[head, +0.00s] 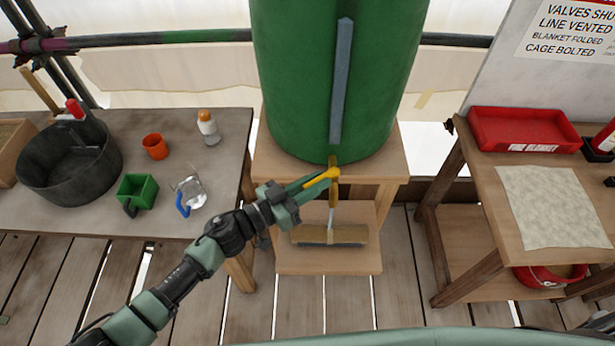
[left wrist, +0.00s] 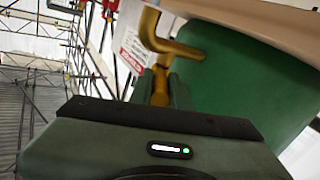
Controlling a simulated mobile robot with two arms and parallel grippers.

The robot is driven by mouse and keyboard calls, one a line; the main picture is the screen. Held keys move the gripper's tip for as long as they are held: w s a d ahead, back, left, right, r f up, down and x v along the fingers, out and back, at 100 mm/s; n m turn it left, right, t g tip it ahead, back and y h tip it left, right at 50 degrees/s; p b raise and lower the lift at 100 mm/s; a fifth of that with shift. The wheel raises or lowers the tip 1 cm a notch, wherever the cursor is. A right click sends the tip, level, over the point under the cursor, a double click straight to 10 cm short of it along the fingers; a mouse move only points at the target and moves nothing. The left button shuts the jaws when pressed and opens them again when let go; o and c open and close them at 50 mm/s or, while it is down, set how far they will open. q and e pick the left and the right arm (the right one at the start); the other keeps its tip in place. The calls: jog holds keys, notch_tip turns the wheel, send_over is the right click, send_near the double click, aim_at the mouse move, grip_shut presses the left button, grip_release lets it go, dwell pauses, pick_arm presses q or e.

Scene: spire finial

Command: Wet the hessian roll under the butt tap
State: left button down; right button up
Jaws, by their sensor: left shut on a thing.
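The green water butt (head: 325,80) stands on a wooden stand, with a brass tap (head: 334,190) low on its front. My left gripper (head: 305,185) is shut on the tap's yellow lever (head: 322,177). In the left wrist view the brass tap (left wrist: 160,35) and the lever (left wrist: 160,88) show just beyond the fingers. A thin pale stream of water (head: 331,218) runs down from the tap. The brown hessian roll (head: 335,234) lies crosswise on the stand's lower shelf, under the stream. My right gripper is not in view.
The left table holds a black tub (head: 70,165), green box (head: 137,190), orange cup (head: 155,146), white bottle (head: 208,127) and blue-handled item (head: 189,196). The right table holds a red tray (head: 520,130) and pale cloth (head: 553,207), with a red bucket (head: 548,275) below.

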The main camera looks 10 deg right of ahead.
pick_arm(q)
jog(key=shift+w+r, duration=0.1)
jog(key=c, duration=1.3)
grip_release()
jog(key=b+v, duration=0.1)
jog(key=v, duration=0.7)
jog(key=shift+b, duration=0.3)
jog(key=shift+d, duration=0.1)
